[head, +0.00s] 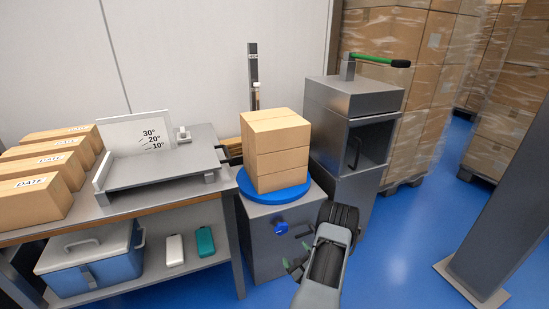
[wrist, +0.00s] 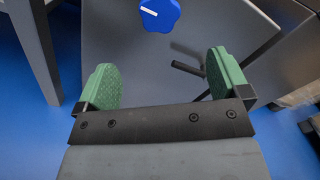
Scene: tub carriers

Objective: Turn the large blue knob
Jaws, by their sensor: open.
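The large blue knob (head: 281,227) is a lobed knob on the front of a grey cabinet (head: 259,258), under a blue round turntable (head: 243,184). In the wrist view the knob (wrist: 160,14) shows at the top, its upper edge cut off by the frame. My gripper (head: 297,257) is in front of the cabinet, lower right of the knob. In the wrist view its green-padded fingers (wrist: 163,80) are wide apart with nothing between them. They are apart from the knob, which lies beyond the fingertips.
A dark bar handle (wrist: 188,69) sticks out near my right finger in the wrist view. Stacked cartons (head: 278,155) stand on the turntable. A workbench (head: 155,216) is at left and a tall grey cabinet (head: 345,190) at right. Blue floor (head: 410,240) is clear further right.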

